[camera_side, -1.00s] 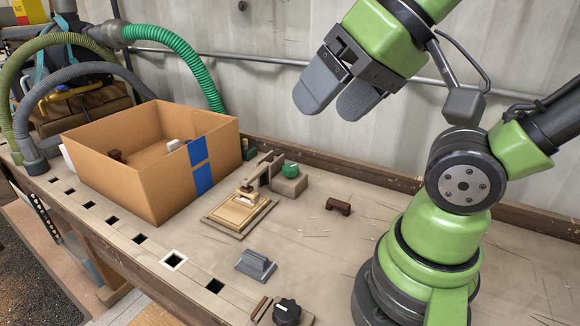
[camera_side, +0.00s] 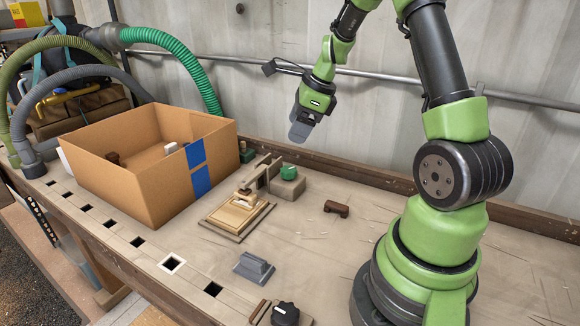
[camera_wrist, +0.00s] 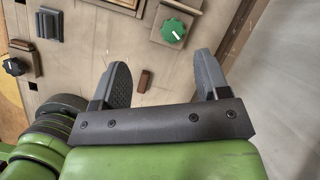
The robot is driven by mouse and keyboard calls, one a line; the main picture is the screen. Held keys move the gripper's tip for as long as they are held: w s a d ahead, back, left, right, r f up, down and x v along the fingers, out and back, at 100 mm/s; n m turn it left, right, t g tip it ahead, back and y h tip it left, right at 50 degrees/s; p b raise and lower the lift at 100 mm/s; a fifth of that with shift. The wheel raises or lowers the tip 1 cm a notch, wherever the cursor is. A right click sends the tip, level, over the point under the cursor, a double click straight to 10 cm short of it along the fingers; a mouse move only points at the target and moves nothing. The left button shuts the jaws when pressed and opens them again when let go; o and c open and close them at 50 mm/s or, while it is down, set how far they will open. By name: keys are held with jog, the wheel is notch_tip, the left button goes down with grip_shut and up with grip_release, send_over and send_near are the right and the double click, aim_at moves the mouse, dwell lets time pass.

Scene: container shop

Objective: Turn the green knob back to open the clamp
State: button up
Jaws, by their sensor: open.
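The green knob (camera_side: 289,172) sits on a grey-brown block beside the clamp in the side view. It also shows in the wrist view (camera_wrist: 173,31), just beyond my fingertips. The clamp (camera_side: 262,175) has an arm reaching over a light wooden plate (camera_side: 236,215) on a board. My gripper (camera_side: 302,130) is in the air above and slightly right of the knob, pointing down, not touching it. In the wrist view my gripper (camera_wrist: 162,80) has its two grey fingers spread apart with nothing between them.
An open cardboard box (camera_side: 140,190) with blue tape stands left of the clamp. A grey block (camera_side: 254,267), a black knob (camera_side: 285,313) and a small brown piece (camera_side: 336,208) lie on the bench. The bench's right part is largely clear.

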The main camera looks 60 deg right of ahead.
aim_at(288, 169)
jog(key=w+f+m, duration=0.1)
jog(key=f, duration=0.3)
jog(key=w+d+f+m, duration=0.1)
jog(key=f, duration=0.3)
jog(key=w+f, duration=0.1)
jog(key=f, duration=0.3)
jog(key=shift+d+f+m, duration=0.25)
jog(key=shift+d+m, duration=0.1)
jog(key=shift+m, duration=0.05)
jog(key=c, duration=0.9)
jog(key=shift+n+y, duration=0.5)
jog(key=shift+n, duration=1.1)
jog(key=shift+c, duration=0.2)
jog(key=o, duration=0.9)
jog(key=shift+w, duration=0.1)
jog(key=shift+o, duration=0.2)
jog(key=shift+g, duration=0.3)
